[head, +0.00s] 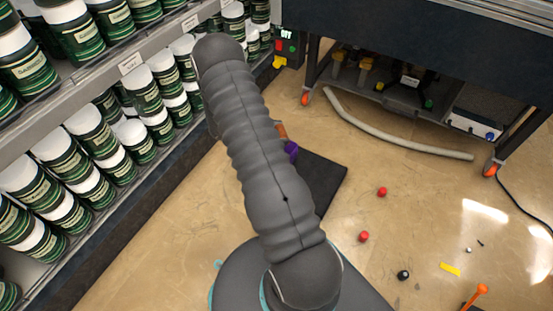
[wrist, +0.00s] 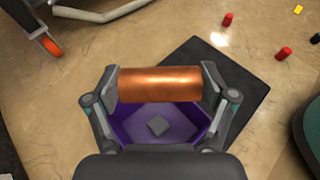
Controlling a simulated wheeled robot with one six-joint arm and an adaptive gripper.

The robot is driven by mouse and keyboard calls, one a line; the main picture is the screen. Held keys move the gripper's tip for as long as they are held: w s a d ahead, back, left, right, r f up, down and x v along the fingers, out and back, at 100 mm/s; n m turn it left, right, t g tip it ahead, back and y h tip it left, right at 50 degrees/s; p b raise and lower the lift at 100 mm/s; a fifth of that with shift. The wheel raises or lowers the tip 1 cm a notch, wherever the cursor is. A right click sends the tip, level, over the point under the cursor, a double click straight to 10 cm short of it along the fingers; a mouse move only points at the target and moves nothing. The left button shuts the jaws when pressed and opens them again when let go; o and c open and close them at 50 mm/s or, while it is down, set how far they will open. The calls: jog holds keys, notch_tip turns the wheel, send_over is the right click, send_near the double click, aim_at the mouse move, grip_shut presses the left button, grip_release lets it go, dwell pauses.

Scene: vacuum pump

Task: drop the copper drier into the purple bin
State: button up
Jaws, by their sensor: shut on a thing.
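The copper drier (wrist: 160,84) is a shiny copper cylinder held crosswise between the fingers of my gripper (wrist: 160,86) in the wrist view. The purple bin (wrist: 133,128) lies below and behind it in that view, with a grey block (wrist: 157,126) inside. The drier covers part of the bin's far side; how high it is above the bin is hard to tell. In the head view my arm hides most of this. Only a bit of the copper drier (head: 281,131) and a bit of the purple bin (head: 291,151) show at the arm's right edge.
A dark mat (head: 322,181) lies on the tan floor under the bin. Shelves of green jars (head: 96,128) stand on the left. A wheeled cart (head: 410,70) and a pale hose (head: 400,137) are at the back. Red pieces (head: 382,191) lie scattered on the right.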

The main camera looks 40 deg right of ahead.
jog(key=shift+f+b, duration=0.35)
jog(key=shift+f, duration=0.55)
jog(key=o, duration=1.2)
jog(key=shift+c, duration=0.2)
jog(key=v, duration=1.2)
